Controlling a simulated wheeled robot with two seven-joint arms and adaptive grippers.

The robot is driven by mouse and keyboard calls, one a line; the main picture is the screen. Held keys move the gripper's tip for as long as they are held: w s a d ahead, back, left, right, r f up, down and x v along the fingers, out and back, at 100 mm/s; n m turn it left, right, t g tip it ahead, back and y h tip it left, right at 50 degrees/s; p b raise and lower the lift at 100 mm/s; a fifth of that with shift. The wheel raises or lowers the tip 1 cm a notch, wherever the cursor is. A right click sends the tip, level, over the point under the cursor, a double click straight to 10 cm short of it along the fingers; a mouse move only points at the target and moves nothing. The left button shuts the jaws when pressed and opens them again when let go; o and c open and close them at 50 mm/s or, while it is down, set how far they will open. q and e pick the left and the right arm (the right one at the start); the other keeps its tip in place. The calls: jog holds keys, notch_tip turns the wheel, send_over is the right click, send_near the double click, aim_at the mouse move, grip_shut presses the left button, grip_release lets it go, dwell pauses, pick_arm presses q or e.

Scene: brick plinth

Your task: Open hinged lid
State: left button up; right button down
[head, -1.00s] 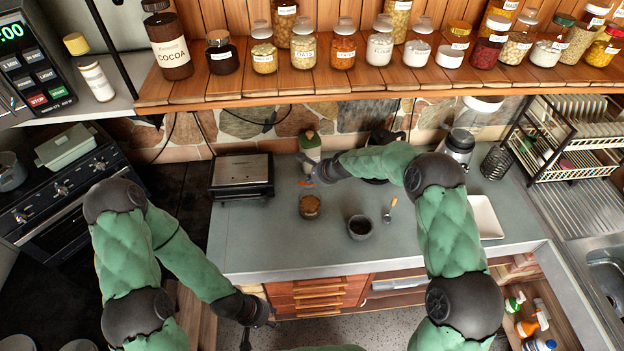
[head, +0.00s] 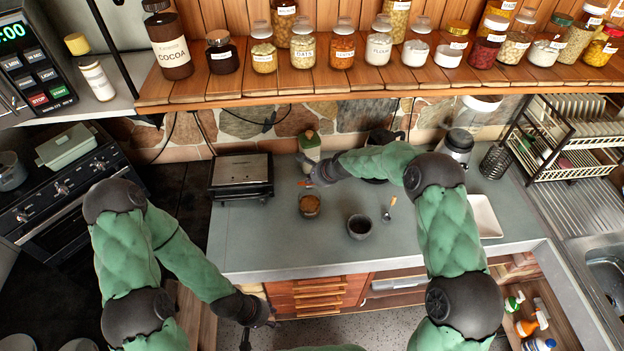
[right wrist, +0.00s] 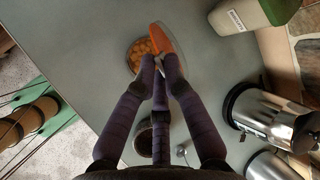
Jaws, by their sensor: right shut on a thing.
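A grill press (head: 241,176) with a flat silver hinged lid stands at the left end of the counter; its lid is down. My right gripper (head: 318,172) is over the back of the counter, to the right of the press and apart from it. It is shut on a flat orange piece (right wrist: 165,42), which also shows in the head view (head: 305,183); I cannot tell what the piece is. My left gripper (head: 246,328) hangs low in front of the counter's front left corner, away from the press. Its fingers are dark and too unclear to judge.
A small bowl with brown contents (head: 310,206), a dark cup (head: 359,227) and a spoon (head: 389,208) stand mid-counter. A green-lidded canister (head: 310,146) is behind my right gripper. A jar shelf (head: 340,92) overhangs the back. The front left counter is clear.

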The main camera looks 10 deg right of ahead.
jog(key=c, duration=1.3)
grip_release()
jog(key=shift+s, duration=0.1)
jog(key=v, duration=1.2)
jog(key=shift+f, duration=0.1)
